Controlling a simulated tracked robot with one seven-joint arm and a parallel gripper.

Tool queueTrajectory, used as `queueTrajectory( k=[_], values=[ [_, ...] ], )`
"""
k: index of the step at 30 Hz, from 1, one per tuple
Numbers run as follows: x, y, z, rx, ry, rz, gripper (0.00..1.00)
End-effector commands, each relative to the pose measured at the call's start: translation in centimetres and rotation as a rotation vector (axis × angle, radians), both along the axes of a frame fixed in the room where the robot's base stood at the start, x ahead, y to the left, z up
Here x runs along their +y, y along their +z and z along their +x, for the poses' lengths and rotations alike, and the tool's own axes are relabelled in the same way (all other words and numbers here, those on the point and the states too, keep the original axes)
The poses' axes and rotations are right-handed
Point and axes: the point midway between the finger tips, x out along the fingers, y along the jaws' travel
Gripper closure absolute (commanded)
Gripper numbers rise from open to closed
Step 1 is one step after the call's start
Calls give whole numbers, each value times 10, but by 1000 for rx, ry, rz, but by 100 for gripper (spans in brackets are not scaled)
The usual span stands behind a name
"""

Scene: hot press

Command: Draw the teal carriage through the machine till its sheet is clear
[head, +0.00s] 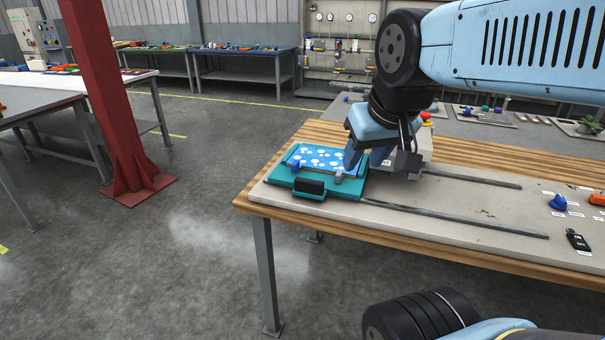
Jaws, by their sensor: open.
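The teal carriage (317,205) sits at the left end of a pale plate on the wooden-topped bench. A blue sheet with white spots (325,158) lies flat on it. A black handle (309,187) stands on the carriage's near edge, with small blue and grey knobs beside the sheet. My gripper (364,167) is open and points down over the carriage's right end, by the sheet's right edge. Whether it touches anything is unclear. The machine, a pale housing (404,165), stands just right of it, mostly hidden behind my arm. The sheet's right end is partly covered by my gripper.
Two dark rails (455,217) run right along the pale plate. Small blue (558,202) and black (578,240) items lie at the plate's right. A red and yellow button (427,118) shows behind my arm. A red column (108,90) stands left; the floor between is free.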

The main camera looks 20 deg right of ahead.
Motion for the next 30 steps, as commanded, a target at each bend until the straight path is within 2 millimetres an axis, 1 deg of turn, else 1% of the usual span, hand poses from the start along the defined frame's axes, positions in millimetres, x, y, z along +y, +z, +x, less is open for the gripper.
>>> queueTrajectory(
  k=[5,8,11,14,17,22,26,30],
  values=[
    [0,0,0,0,0,0,57],
    [0,0,0,1,1,-2,51],
    [0,2,6,11,14,-16,51],
    [1,3,19,38,49,-48,51],
    [1,5,39,79,104,-93,51],
    [3,4,81,160,225,-171,51],
    [4,-2,114,222,324,-215,51],
    [4,-13,150,285,437,-247,51]
  ],
)
